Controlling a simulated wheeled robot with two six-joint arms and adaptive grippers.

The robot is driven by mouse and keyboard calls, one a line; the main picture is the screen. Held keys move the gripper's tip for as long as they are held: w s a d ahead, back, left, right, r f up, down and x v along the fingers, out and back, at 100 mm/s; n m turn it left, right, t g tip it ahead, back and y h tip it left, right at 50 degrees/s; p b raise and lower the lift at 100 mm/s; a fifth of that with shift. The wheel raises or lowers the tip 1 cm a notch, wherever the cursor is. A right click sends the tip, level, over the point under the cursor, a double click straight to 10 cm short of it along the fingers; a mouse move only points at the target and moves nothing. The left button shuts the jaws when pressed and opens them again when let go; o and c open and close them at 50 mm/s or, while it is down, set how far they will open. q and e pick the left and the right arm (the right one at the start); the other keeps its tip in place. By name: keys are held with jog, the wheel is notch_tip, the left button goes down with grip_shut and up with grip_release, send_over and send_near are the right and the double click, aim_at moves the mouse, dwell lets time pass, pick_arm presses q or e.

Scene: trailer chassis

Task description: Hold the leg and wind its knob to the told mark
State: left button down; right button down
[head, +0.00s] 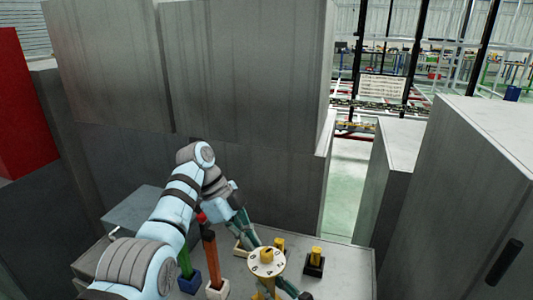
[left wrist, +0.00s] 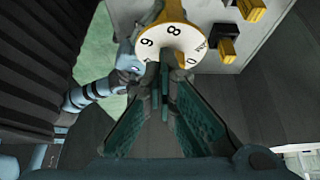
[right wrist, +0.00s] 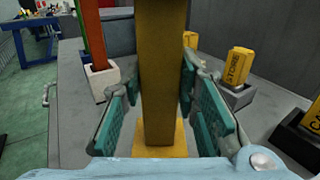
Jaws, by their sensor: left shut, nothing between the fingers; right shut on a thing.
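The yellow leg (right wrist: 163,70) stands upright on a yellow foot in the right wrist view. My right gripper (right wrist: 160,85) is shut on it, with teal pads on both sides. The leg is topped by a round white-faced dial (head: 262,266) with a yellow knob (head: 267,256).
A yellow block marked STORE (right wrist: 238,66) stands in a grey holder at the right. Another yellow block (head: 315,254) stands in a black holder. An orange post (head: 209,258) and a green post (head: 186,264) stand left of the leg. Tall grey panels (head: 260,180) rise behind the worktop.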

pick_arm(q)
jog(key=shift+f, duration=1.2)
jog(key=shift+d, duration=0.55)
jog(key=shift+a, duration=0.1)
jog(key=shift+a+r, duration=0.1)
jog(key=shift+a, duration=0.15)
notch_tip(320, 180, up, 6)
jog(key=shift+w+a+f, duration=0.1)
